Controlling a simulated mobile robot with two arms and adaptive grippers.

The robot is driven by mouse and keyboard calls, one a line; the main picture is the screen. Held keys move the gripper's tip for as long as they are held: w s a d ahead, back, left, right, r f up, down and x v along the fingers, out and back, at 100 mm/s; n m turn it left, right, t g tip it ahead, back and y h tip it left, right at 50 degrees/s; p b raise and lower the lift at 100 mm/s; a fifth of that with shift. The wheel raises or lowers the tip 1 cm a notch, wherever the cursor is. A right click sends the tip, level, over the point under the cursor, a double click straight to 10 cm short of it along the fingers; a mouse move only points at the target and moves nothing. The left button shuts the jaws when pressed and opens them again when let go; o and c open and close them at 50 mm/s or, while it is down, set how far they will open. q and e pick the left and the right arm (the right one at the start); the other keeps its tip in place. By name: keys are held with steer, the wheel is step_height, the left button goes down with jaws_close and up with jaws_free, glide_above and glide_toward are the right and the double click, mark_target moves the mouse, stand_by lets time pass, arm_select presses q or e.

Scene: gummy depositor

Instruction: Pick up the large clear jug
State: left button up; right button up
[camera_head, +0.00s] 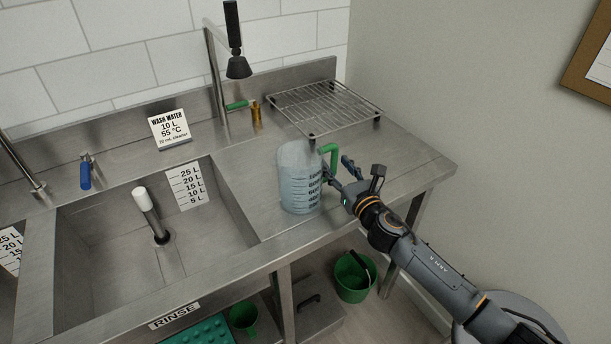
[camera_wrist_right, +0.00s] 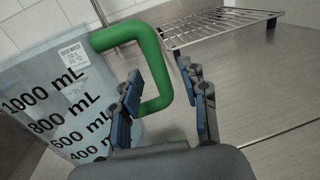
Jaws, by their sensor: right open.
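The large clear jug (camera_head: 298,180) stands upright on the steel counter, just right of the sink basin. It has black volume marks and a green handle (camera_head: 329,158) on its right side. My right gripper (camera_head: 338,171) is open beside the handle. In the right wrist view, the jug (camera_wrist_right: 55,100) fills the left side, and the green handle (camera_wrist_right: 152,60) reaches between the two blue-padded fingers of the gripper (camera_wrist_right: 168,108). I cannot tell whether the fingers touch the handle. My left gripper is not in view.
A wire rack (camera_head: 325,107) stands behind the jug on the counter (camera_head: 415,160). The sink basin (camera_head: 110,240) with a white-topped standpipe (camera_head: 150,215) lies to the left. A tall faucet (camera_head: 214,75) rises behind. A green bucket (camera_head: 355,278) is below the counter.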

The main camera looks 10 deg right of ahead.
steer(key=shift+w+a, duration=0.2)
steer(key=shift+w, duration=0.9)
steer(key=shift+s, duration=0.1)
jaws_close()
steer(key=shift+r, duration=0.15)
